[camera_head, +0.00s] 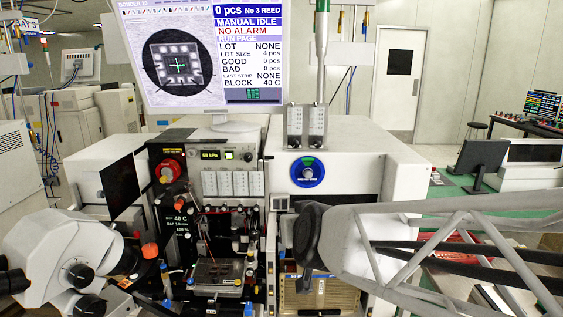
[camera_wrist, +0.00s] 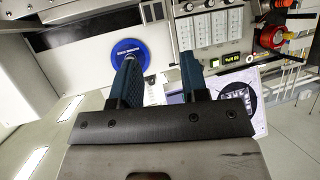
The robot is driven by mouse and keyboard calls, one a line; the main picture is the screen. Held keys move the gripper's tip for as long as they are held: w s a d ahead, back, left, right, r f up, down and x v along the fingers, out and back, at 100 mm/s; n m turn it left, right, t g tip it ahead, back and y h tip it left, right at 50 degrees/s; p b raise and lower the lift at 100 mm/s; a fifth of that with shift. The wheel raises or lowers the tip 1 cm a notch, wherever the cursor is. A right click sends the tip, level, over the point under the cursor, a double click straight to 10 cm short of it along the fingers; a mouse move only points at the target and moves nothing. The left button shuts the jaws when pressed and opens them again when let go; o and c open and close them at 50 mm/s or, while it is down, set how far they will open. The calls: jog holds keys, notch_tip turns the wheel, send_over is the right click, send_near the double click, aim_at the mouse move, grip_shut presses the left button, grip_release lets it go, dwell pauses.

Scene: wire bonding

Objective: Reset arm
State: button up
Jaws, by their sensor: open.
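My arm reaches in from the right in the head view. Its dark end, my gripper (camera_head: 308,236), is in front of the right part of the bonding machine (camera_head: 375,150). The fingertips are hard to make out there. In the wrist view my gripper (camera_wrist: 157,62) shows two blue-grey fingers standing apart, with nothing held between them. The blue round knob (camera_wrist: 128,55) of the machine shows beyond the left finger; it also shows in the head view (camera_head: 307,172), above my gripper.
A monitor (camera_head: 210,55) reading MANUAL IDLE stands on top. A white microscope (camera_head: 65,255) is at lower left, beside the work stage (camera_head: 218,275). A red emergency knob (camera_head: 169,170) sits left of the gauges. A brown panel (camera_head: 320,297) lies below my gripper.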

jog(key=s+d+r+m+g+h, duration=0.15)
jog(key=s+d+g, duration=0.25)
jog(key=s+d, duration=0.55)
jog(key=s+d+f+m+g+h, duration=0.1)
jog(key=s+d+g+h, duration=0.15)
jog(key=s+d, duration=0.65)
jog(key=s+a+f+g, duration=0.1)
jog(key=a+f+g, duration=0.2)
jog(key=f, duration=0.5)
jog(key=shift+s, duration=0.15)
jog(key=shift+f+g, duration=0.1)
jog(key=shift+g, duration=0.15)
dwell(1.1)
